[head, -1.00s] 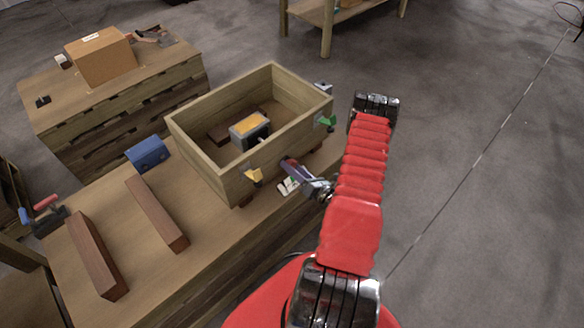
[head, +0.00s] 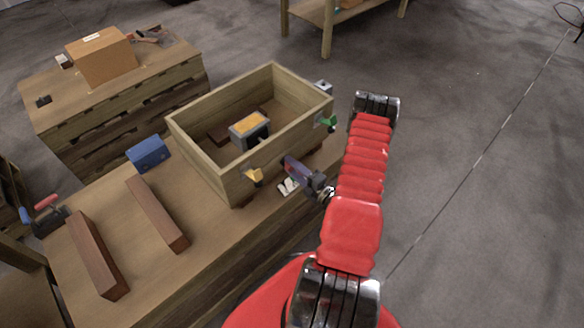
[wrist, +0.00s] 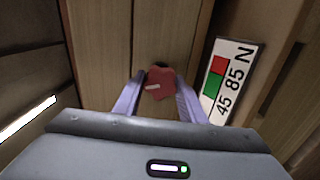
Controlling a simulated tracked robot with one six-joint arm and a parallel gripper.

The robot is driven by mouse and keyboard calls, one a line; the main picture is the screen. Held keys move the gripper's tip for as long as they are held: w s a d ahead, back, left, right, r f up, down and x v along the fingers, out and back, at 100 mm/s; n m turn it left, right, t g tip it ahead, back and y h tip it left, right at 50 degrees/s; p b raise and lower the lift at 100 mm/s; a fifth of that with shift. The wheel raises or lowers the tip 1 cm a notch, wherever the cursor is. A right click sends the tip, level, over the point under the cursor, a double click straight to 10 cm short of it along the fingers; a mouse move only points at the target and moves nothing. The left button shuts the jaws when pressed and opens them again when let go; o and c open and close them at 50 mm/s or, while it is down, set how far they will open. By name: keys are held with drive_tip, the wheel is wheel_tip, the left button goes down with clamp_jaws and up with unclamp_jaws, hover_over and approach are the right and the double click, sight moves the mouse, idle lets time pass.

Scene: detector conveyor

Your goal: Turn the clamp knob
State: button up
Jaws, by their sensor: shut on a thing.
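The clamp knob (wrist: 160,83) is a small red lobed knob on a wooden face in the wrist view. A white line marks it. My gripper (wrist: 159,90) has its two purple fingers on either side of the knob, shut on it. In the head view, my gripper (head: 288,163) reaches the near side of the open wooden box (head: 283,143), between a yellow knob (head: 254,175) and a green knob (head: 328,122). The red knob is hidden there by the gripper.
A label (wrist: 228,82) reading "45 85 N" with red and green squares lies beside the gripper. A grey device with an orange top (head: 249,125) sits inside the box. Brown bars (head: 98,255) and a blue case (head: 149,154) lie on the bench at left.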

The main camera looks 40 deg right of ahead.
drive_tip(key=shift+d+f+m, duration=0.1)
drive_tip(key=shift+d+m, duration=0.05)
drive_tip(key=shift+m, duration=0.45)
drive_tip(key=o, duration=1.1)
drive_tip(key=shift+c, duration=0.2)
drive_tip(key=shift+s, duration=0.15)
drive_tip(key=s, duration=1.3)
drive_tip(key=shift+s, duration=0.25)
drive_tip(key=shift+d, duration=0.1)
